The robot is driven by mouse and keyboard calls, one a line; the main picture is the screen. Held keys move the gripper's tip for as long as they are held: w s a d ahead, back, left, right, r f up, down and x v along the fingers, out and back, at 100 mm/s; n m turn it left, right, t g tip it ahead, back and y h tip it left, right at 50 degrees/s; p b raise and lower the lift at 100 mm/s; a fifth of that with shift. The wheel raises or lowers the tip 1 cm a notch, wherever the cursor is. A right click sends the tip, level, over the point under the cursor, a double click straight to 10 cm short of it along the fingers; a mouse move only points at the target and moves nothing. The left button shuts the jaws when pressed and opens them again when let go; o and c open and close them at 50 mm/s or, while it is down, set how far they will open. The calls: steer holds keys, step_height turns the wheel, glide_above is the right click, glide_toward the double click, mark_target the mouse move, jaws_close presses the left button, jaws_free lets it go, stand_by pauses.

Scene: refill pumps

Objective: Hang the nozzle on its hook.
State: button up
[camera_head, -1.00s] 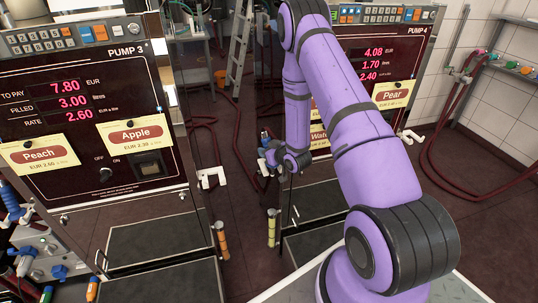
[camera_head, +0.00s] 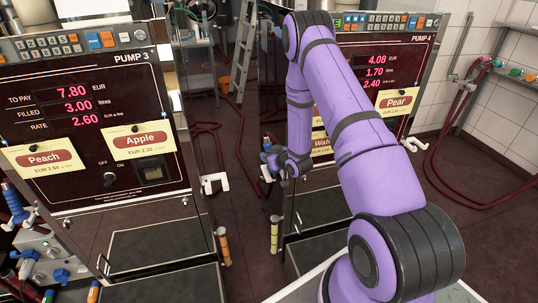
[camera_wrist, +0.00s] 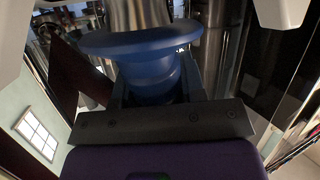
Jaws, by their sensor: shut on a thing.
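My gripper (camera_head: 280,168) is in front of the left edge of Pump 4, low and near the middle of the head view. In the wrist view it is shut on the nozzle (camera_wrist: 145,50), which shows as a blue flared collar with a metal body above it. The nozzle's far end is out of view, and it is mostly hidden by my wrist in the head view. A white hook (camera_head: 214,183) sticks out at Pump 3's right side. Another white hook (camera_head: 413,144) is at Pump 4's right side. I cannot tell which hook is the nozzle's own.
Pump 3 (camera_head: 75,112) stands at left and Pump 4 (camera_head: 408,55) behind my arm. Dark red hoses (camera_head: 235,135) hang and lie between the pumps. A ladder (camera_head: 240,60) stands behind.

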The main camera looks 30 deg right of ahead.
steer(key=shift+f, duration=0.75)
steer(key=o, duration=1.1)
steer(key=shift+f, duration=0.1)
